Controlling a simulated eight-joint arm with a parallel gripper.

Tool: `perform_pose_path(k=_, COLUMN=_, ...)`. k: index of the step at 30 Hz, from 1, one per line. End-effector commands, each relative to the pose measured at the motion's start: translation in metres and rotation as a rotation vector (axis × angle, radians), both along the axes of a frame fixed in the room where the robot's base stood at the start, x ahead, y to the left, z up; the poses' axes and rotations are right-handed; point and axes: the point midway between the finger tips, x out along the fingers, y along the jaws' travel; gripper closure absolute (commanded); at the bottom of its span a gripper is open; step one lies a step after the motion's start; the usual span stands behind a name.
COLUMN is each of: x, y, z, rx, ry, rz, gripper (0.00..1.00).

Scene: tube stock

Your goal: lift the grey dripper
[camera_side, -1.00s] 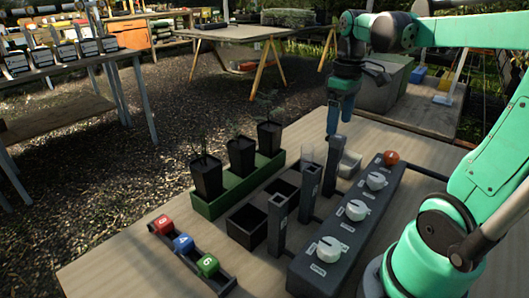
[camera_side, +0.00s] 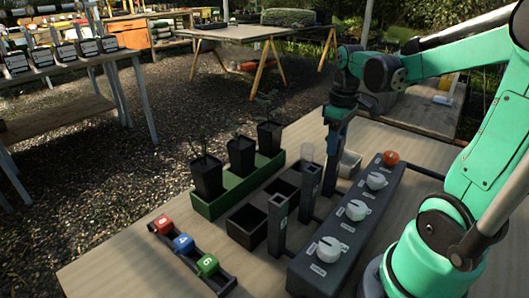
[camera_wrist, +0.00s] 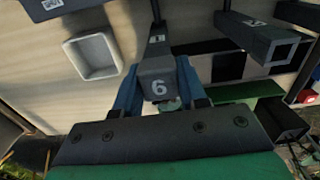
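Several dark grey, square upright posts stand along the grey control box; none is plainly labelled as the dripper. The post marked 6 (camera_wrist: 158,84) stands between the two blue fingers of my gripper (camera_wrist: 157,85) in the wrist view. In the side view my gripper (camera_side: 333,143) is low over the farthest post (camera_side: 329,178), its fingers reaching down around the top. The fingers lie close along both sides of the post; I cannot tell whether they press on it. Two more posts stand nearer the camera, a front one (camera_side: 278,222) and a middle one (camera_side: 308,195).
The grey box (camera_side: 323,268) with white knobs and an orange ball (camera_side: 391,158) runs along the right. A white square cup (camera_side: 350,164) is close to my gripper. A green planter (camera_side: 213,208) with potted plants stands left. Numbered cubes sit in a front rack (camera_side: 196,269).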

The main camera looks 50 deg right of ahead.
Motion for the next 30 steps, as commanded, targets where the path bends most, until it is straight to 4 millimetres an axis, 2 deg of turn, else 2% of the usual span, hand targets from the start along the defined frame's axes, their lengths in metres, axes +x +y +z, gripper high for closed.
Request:
perform_pose_path(k=1, x=0.0, y=0.0, z=0.0, rx=0.0, ry=0.0, rz=0.0, gripper=0.8)
perform_pose_path(k=3, x=0.0, y=0.0, z=0.0, rx=0.0, ry=0.0, rz=0.0, gripper=1.0)
perform_pose_path(k=14, x=0.0, y=0.0, z=0.002, rx=0.0, ry=0.0, rz=0.0, gripper=1.0)
perform_pose_path(k=19, x=0.0, y=0.0, z=0.012, rx=0.0, ry=0.0, rz=0.0, gripper=1.0)
perform_pose_path(k=26, x=0.0, y=0.0, z=0.045, rx=0.0, ry=0.0, rz=0.0, gripper=1.0)
perform_pose_path(k=30, x=0.0, y=0.0, z=0.081, rx=0.001, ry=0.0, rz=0.0, gripper=1.0)
